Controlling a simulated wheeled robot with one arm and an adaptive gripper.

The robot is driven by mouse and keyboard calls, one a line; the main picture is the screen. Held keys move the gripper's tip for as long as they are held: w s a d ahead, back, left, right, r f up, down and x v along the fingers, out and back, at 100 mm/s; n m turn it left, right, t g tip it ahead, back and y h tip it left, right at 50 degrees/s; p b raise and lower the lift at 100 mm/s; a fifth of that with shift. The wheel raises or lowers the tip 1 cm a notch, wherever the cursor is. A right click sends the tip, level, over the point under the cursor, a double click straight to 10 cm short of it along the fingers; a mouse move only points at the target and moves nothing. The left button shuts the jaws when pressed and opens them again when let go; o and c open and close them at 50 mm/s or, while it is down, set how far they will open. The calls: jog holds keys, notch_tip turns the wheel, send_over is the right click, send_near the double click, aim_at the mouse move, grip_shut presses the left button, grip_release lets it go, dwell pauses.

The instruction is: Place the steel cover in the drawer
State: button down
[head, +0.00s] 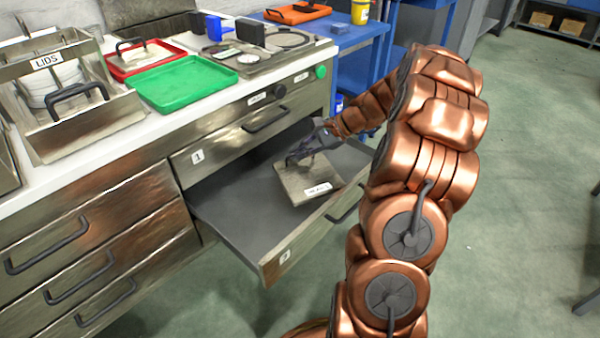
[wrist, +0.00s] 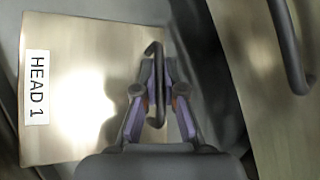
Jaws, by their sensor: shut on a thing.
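The steel cover (head: 298,187) is a square metal plate with a dark loop handle and a white label. In the wrist view the cover (wrist: 70,100) fills the left side, and its label reads HEAD 1. My gripper (head: 305,158) is shut on the cover's handle (wrist: 158,75). The cover is in or just above the open drawer (head: 235,205), within its outline in the head view. I cannot tell whether it touches the drawer floor. The gripper hides part of the handle in the head view.
The drawer front (head: 300,245) with its handle stands nearest the floor space. A closed drawer (head: 225,145) marked 1 is above. The counter holds a LIDS box (head: 95,120), a green tray (head: 183,83) and a red tray (head: 135,65). A blue cart (head: 360,40) stands behind.

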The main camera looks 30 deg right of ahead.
aim_at(301, 168)
jog(key=shift+f+b, duration=0.85)
jog(key=shift+f, duration=2.15)
jog(key=c, duration=1.3)
grip_release()
jog(key=shift+o, duration=0.2)
jog(key=shift+r, duration=0.1)
jog(key=p+v, duration=0.3)
jog(key=v, duration=0.9)
jog(key=shift+p, duration=0.35)
